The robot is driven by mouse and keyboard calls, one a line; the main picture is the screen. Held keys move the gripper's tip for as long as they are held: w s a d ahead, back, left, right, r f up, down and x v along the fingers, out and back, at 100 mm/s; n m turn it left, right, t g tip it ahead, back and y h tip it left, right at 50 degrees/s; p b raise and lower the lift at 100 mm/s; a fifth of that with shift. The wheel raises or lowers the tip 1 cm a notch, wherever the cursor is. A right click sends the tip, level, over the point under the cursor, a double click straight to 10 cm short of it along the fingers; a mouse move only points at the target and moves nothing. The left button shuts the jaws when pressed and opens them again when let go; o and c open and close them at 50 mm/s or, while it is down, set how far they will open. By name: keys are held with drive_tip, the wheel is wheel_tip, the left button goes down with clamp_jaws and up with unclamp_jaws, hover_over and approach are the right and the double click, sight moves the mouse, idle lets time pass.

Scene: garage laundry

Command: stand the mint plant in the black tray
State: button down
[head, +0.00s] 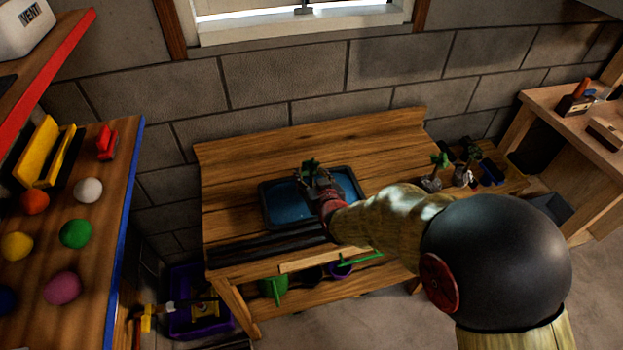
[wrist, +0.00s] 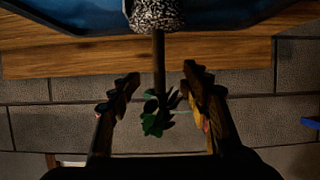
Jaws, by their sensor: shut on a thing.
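The black tray (head: 284,209) has a dark rim and a blue inside, and lies on the wooden bench. The pot overlaps the tray in the wrist view; I cannot tell whether it touches the tray floor.
Other small plants (head: 432,178) stand on the right of the bench, near dark blue containers (head: 490,172). A shelf with coloured balls (head: 75,234) is at left. A block wall (head: 290,80) rises behind the bench.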

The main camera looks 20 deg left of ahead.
drive_tip(key=shift+f, duration=0.1)
drive_tip(key=c, duration=1)
unclamp_jaws()
drive_tip(key=shift+o, duration=0.6)
drive_tip(key=shift+r, duration=0.2)
drive_tip(key=p+v, duration=0.3)
drive_tip(key=v, duration=0.9)
